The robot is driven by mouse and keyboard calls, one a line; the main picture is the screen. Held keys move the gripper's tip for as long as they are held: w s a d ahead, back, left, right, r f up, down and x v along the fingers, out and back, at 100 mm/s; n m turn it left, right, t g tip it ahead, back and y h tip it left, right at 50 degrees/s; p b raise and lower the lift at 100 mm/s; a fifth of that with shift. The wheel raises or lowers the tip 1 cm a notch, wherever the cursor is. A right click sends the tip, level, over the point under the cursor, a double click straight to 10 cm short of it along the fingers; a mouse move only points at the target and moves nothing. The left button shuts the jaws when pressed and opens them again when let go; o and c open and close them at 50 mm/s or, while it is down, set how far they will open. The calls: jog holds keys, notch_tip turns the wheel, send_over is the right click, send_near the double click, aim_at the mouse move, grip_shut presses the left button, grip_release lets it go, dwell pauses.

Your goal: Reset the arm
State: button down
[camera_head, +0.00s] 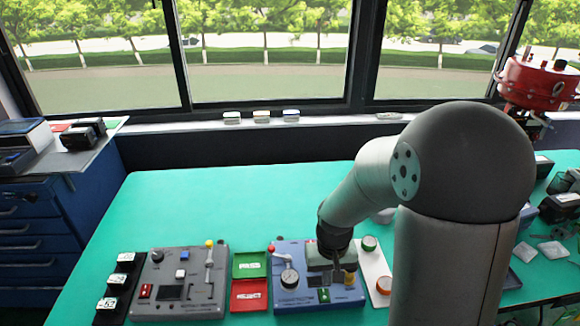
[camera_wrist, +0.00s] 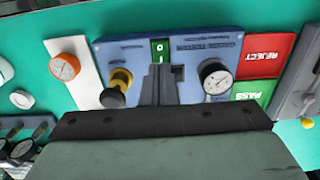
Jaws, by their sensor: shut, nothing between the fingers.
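My gripper (camera_head: 337,279) is over the right part of the blue valve positioner panel (camera_head: 290,300), pointing down. In the wrist view its two fingers (camera_wrist: 159,72) are together with nothing between them. Their tips appear just short of a green rocker switch (camera_wrist: 160,50) on the blue panel (camera_wrist: 130,50); I cannot tell whether they touch it. My arm is bent down from the right and hides part of the panel and table.
A white plate (camera_head: 375,270) with green and orange dials stands right of the panel. Green PASS (camera_head: 249,265) and red REJECT (camera_head: 249,295) trays and a grey panel (camera_head: 180,283) are to the left. The back left of the green table (camera_head: 220,195) is clear. A red device (camera_head: 538,85) stands far right.

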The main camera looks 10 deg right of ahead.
jog(key=s+r, duration=1.1)
jog(key=s, duration=0.3)
jog(key=shift+s+r+t, duration=0.3)
jog(key=shift+s+r, duration=0.05)
jog(key=shift+s, duration=0.05)
jog(key=shift+w+n, duration=0.1)
jog(key=shift+n, duration=0.2)
